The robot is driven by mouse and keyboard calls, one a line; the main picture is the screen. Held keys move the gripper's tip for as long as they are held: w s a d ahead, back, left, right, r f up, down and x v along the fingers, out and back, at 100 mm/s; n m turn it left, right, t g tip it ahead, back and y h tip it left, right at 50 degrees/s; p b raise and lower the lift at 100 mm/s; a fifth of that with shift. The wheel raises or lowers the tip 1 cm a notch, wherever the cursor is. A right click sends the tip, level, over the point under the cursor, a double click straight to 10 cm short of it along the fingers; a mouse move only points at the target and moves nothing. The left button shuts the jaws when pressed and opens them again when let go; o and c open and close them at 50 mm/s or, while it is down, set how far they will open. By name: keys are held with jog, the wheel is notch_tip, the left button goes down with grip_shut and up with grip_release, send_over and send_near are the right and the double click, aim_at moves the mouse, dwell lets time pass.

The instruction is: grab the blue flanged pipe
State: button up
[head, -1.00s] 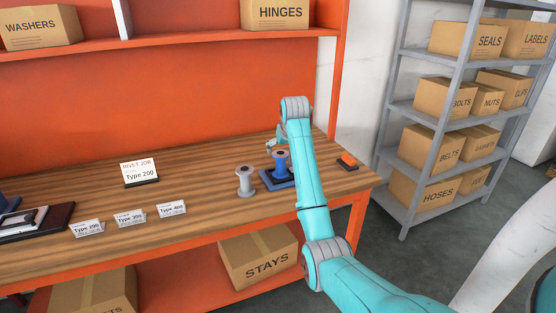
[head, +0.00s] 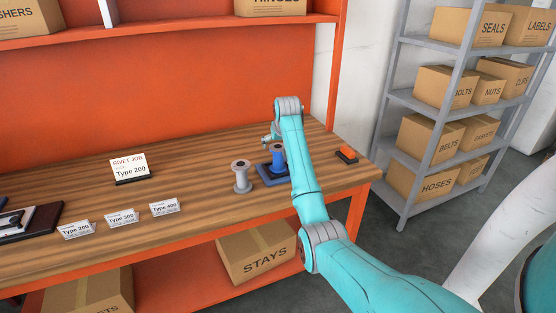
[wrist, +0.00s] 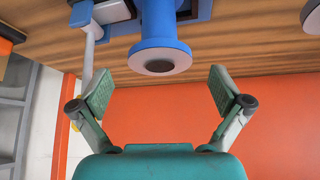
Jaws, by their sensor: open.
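The blue flanged pipe (head: 277,158) stands upright on a dark blue base (head: 262,180) near the right end of the workbench. My arm hides part of it in the head view. In the wrist view the blue pipe (wrist: 158,28) shows its round flange with a dark hole toward me. My gripper (wrist: 160,90) is open and empty. Its two fingers are spread wide on either side of the pipe's line, with the flange just beyond the fingertips and not touched. In the head view the gripper is mostly hidden behind my wrist.
A grey flanged spool (head: 241,177) stands left of the blue base. An orange-topped block (head: 346,155) sits to the right. The orange back panel (head: 190,85) rises behind the bench.

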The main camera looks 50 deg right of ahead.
aim_at(278, 147)
jog(key=shift+x, duration=1.7)
jog(key=shift+a+f, duration=0.1)
jog(key=c, duration=1.9)
